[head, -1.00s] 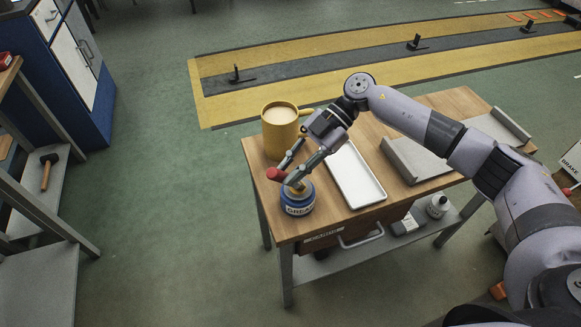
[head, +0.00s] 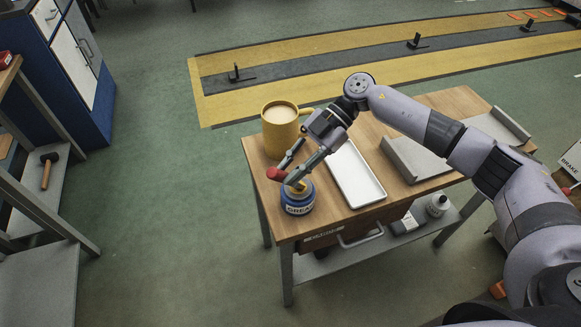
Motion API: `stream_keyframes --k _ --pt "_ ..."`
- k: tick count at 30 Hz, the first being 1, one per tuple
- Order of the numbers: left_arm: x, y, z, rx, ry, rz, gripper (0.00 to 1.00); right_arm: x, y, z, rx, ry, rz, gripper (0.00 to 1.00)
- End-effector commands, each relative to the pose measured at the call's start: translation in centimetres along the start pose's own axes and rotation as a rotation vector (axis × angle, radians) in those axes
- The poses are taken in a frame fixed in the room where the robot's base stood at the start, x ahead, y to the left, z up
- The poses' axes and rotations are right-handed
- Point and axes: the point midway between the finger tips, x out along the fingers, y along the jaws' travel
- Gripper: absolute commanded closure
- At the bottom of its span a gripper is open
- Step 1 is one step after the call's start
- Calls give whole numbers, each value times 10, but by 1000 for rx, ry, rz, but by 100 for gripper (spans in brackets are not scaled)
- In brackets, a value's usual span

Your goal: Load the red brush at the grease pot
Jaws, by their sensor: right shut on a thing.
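The blue grease pot (head: 297,204), with a pale "GREASE" label partly in view, stands at the near left corner of the wooden workbench (head: 327,222). My right gripper (head: 286,174) is over the pot, shut on the red brush (head: 275,174). The brush's red handle end sticks out to the left of the fingers. Its lower part points down at the pot's mouth; the bristles are hidden, and I cannot tell how deep they are. My left gripper is not in view.
A yellow mug (head: 280,131) with a pale drink stands just behind the pot. A white tray (head: 355,176) lies right of it, and a grey metal channel (head: 412,160) farther right. A bottle (head: 437,205) stands on the lower shelf. A mallet (head: 48,170) lies on the left rack.

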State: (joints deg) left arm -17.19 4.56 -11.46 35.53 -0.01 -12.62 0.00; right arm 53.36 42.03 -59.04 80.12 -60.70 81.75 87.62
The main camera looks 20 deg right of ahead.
Motion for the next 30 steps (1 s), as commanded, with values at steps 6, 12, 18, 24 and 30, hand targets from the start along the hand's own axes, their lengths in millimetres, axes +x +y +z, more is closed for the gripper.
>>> stream_keyframes --k 6,12,18,24,30 --pt "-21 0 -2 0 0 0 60 -12 2 -18 0 0 0 100" --pt "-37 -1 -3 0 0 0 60 -22 4 -32 0 0 1 100" --pt "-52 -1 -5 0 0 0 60 -30 6 -45 -1 0 1 100" --pt "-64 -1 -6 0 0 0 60 -38 8 -56 -1 0 1 100" --pt "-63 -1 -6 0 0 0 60 -37 7 -55 0 0 1 100"
